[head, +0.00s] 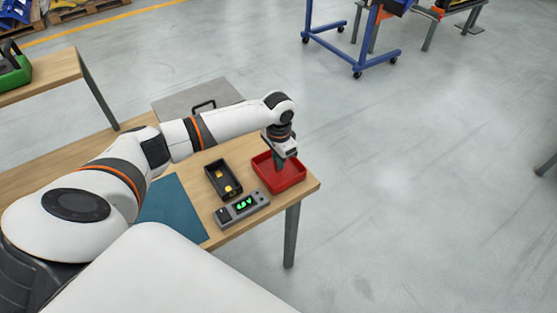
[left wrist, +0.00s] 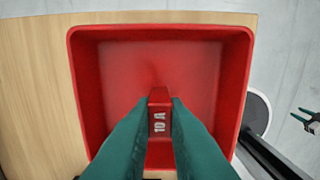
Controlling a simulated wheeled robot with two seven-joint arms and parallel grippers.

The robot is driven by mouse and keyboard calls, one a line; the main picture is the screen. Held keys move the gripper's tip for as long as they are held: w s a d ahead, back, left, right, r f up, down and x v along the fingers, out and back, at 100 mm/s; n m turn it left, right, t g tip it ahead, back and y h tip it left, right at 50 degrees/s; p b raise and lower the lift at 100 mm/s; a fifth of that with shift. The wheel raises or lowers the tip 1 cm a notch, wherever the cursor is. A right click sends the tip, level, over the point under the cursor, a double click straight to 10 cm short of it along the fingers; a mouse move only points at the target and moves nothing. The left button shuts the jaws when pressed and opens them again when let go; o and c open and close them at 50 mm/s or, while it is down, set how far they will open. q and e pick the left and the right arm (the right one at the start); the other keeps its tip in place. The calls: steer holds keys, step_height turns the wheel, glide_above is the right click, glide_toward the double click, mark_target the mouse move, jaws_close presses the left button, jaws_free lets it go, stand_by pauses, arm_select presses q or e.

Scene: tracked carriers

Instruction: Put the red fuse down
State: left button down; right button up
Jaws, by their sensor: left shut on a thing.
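My left gripper (head: 279,161) is over the red tray (head: 290,183) near the table's right corner, pointing down. In the left wrist view its two green fingers (left wrist: 159,125) are shut on the red fuse (left wrist: 159,97), which is marked "10 A". The fuse is held inside the outline of the red tray (left wrist: 243,80). I cannot tell whether the fuse touches the tray floor. The rest of the tray floor that shows is bare. In the head view the fuse is hidden by the gripper and tray.
A black box (head: 213,188) with yellow pieces and a grey meter (head: 223,217) with a green display stand left of the tray. A blue mat (head: 170,207) and a grey case (head: 180,103) are on the wooden table (head: 213,238). The table's edge is close to the tray.

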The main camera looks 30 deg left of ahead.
arm_select(q)
steer(key=shift+f, duration=0.45)
steer(key=c, duration=1.4)
jaws_free()
steer(key=shift+f, duration=0.1)
steer(key=shift+c, duration=0.2)
step_height(320, 180, up, 12)
steer(key=shift+b, duration=0.35)
